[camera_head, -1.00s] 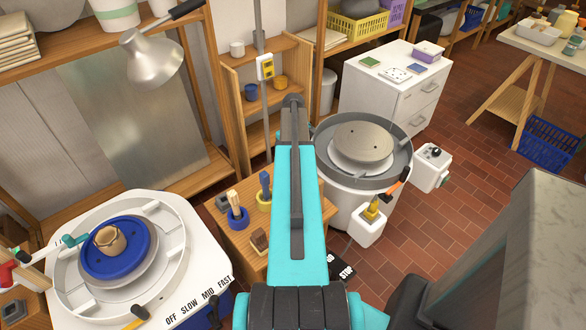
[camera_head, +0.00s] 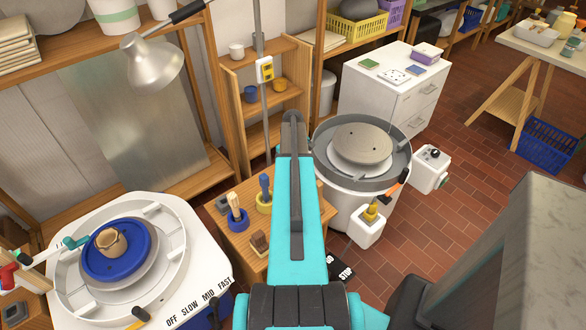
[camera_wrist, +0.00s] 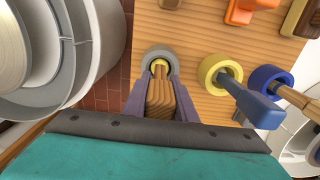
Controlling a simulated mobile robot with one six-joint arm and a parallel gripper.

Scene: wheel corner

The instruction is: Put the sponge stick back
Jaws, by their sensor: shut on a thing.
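The sponge stick (camera_wrist: 160,102) has a wooden handle and a yellow part at its far end. In the wrist view my gripper (camera_wrist: 160,100) is shut on the handle, one finger on each side. The stick's yellow end lines up with the opening of a grey ring holder (camera_wrist: 150,53) on the wooden table. I cannot tell how deep it sits in the ring. In the head view my arm hides the gripper, the stick and the grey ring.
Beside it stand a yellow ring (camera_wrist: 208,68) with a blue-handled tool (camera_wrist: 250,105) and a blue ring (camera_wrist: 262,78) with a wooden-handled tool. A grey wheel basin (camera_wrist: 100,40) is close on the left.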

